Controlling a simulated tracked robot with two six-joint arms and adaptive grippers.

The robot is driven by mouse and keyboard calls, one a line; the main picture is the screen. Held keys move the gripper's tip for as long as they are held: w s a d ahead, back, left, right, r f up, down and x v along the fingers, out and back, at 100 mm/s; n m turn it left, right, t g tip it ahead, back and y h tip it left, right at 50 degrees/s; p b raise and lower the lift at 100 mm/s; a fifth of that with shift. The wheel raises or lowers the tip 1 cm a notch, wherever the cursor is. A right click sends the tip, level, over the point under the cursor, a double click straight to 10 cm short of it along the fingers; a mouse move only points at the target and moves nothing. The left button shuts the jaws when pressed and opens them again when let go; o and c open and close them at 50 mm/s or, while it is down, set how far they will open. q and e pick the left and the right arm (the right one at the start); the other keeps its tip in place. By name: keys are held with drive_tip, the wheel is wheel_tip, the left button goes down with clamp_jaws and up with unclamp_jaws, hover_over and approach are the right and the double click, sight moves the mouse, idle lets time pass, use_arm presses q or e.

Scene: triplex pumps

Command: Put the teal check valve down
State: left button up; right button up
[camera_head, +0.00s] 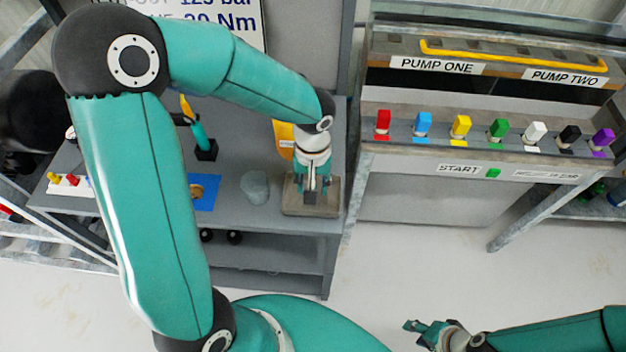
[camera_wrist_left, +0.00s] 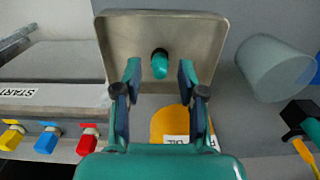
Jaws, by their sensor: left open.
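The teal check valve (camera_wrist_left: 159,66), a small teal piece with a black end, is in the grey metal tray (camera_wrist_left: 208,40) in the left wrist view. My left gripper (camera_wrist_left: 159,80) is open, with a finger on either side of the valve and a gap to each. In the head view my left gripper (camera_head: 312,192) points down over the same tray (camera_head: 325,208) at the bench's right end. The valve cannot be made out there. My right gripper (camera_head: 428,332) is low at the bottom right, away from the bench, and I cannot tell if its fingers are apart.
A translucent cup (camera_head: 255,188) stands left of the tray, with a blue mat (camera_head: 207,205) beyond it. A yellow container (camera_head: 283,138) is close behind my left gripper. The pump panel (camera_head: 470,150) with coloured knobs stands right of the bench, across a gap.

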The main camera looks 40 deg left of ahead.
use_arm(q)
wheel_tip(320, 180, up, 12)
idle(0.6)
idle(0.4)
